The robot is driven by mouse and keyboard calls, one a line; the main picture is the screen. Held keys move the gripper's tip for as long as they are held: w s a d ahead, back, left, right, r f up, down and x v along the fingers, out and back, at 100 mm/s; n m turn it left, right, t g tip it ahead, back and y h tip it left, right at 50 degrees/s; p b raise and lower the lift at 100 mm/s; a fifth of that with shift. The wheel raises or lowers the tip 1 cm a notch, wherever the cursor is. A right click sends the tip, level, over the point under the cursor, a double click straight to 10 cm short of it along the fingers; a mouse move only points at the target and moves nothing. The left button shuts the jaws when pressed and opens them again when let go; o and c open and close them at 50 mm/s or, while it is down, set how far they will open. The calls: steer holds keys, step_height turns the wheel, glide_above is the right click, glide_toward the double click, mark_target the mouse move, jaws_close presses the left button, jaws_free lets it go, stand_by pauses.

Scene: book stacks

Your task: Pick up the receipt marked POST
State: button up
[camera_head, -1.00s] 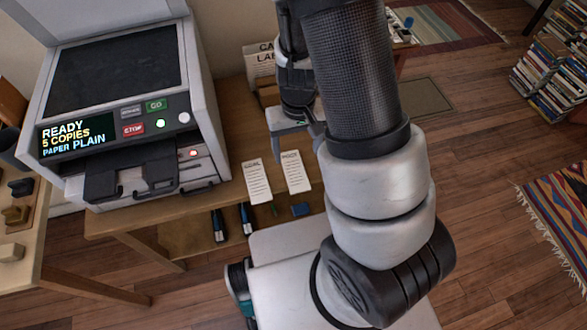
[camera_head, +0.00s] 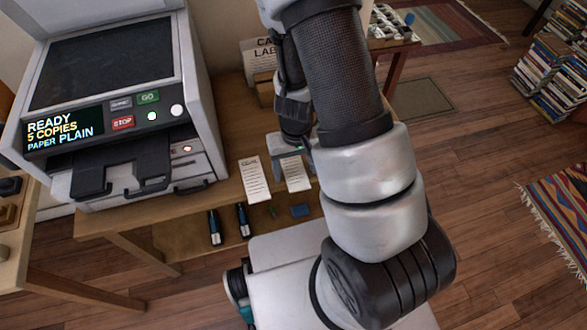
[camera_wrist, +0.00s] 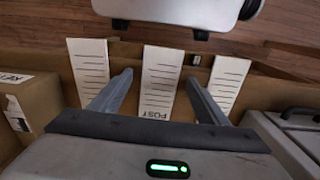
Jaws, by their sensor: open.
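The POST receipt (camera_wrist: 160,75) is a white slip with printed lines, the middle of three slips in the wrist view, its label upside down there. It lies at the table's front edge. In the head view, the POST receipt (camera_head: 297,178) shows only its lower part, its top hidden under my gripper (camera_head: 283,160). In the wrist view, my gripper (camera_wrist: 160,78) is open, with one finger on each side of the POST receipt and nothing held. I cannot tell how far above the table the fingertips are.
Another slip (camera_wrist: 230,78) lies close beside it, also seen in the head view (camera_head: 253,180). A third slip (camera_wrist: 88,65) lies on the other side. A copier (camera_head: 115,100) stands at left. A card sign (camera_head: 258,58) stands behind. Blue-black objects (camera_head: 242,220) lie on the shelf below.

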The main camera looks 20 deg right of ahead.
steer(key=shift+c, duration=0.5)
steer(key=c, duration=1)
steer(key=shift+r, duration=0.15)
